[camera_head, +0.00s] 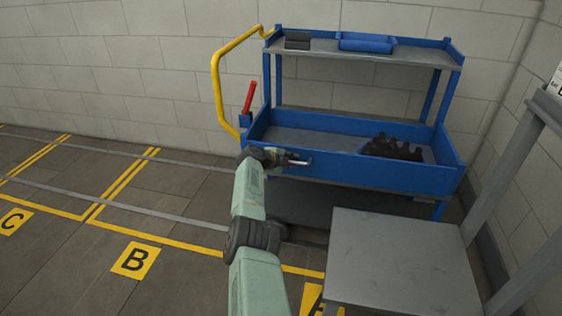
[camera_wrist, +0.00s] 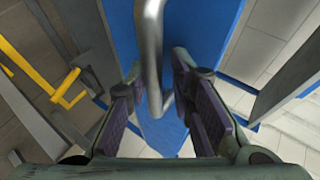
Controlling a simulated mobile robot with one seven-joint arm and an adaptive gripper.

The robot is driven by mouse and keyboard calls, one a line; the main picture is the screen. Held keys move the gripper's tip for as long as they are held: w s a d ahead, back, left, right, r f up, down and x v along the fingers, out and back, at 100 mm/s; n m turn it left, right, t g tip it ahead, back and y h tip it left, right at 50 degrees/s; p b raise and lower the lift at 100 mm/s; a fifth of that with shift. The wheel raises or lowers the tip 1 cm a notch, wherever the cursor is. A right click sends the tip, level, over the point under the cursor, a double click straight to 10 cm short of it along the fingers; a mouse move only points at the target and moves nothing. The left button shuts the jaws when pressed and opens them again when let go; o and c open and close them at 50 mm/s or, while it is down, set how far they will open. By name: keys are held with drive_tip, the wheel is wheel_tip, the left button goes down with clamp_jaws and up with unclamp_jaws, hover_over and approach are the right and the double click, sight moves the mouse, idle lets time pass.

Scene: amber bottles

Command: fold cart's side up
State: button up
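The blue cart (camera_head: 350,172) stands against the back wall. Its long front side panel faces me and carries a metal handle (camera_head: 300,161); I cannot tell for sure whether the panel is upright or hanging. My gripper (camera_head: 284,158) is at this handle, left of the panel's middle. In the wrist view, the blue panel (camera_wrist: 205,40) fills the centre and the handle bar (camera_wrist: 151,50) runs between the two dark finger pads. My gripper (camera_wrist: 158,108) is open around the bar, with gaps visible on both sides. Its contact with the handle is not clear.
Dark bottles (camera_head: 393,149) stand at the right in the cart's lower tray. The upper shelf (camera_head: 350,54) holds a blue tray (camera_head: 366,43) and a dark box (camera_head: 297,40). A red lever (camera_head: 249,97) and yellow push bar (camera_head: 215,85) are left. A grey table (camera_head: 400,265) stands front right.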

drive_tip(key=shift+s+a+r, duration=0.25)
drive_tip(key=shift+s, duration=0.25)
drive_tip(key=shift+s+a+r, duration=0.2)
drive_tip(key=shift+s+r, duration=0.05)
drive_tip(key=shift+s, duration=0.25)
drive_tip(key=v, duration=0.9)
drive_tip(key=shift+d+r, duration=0.1)
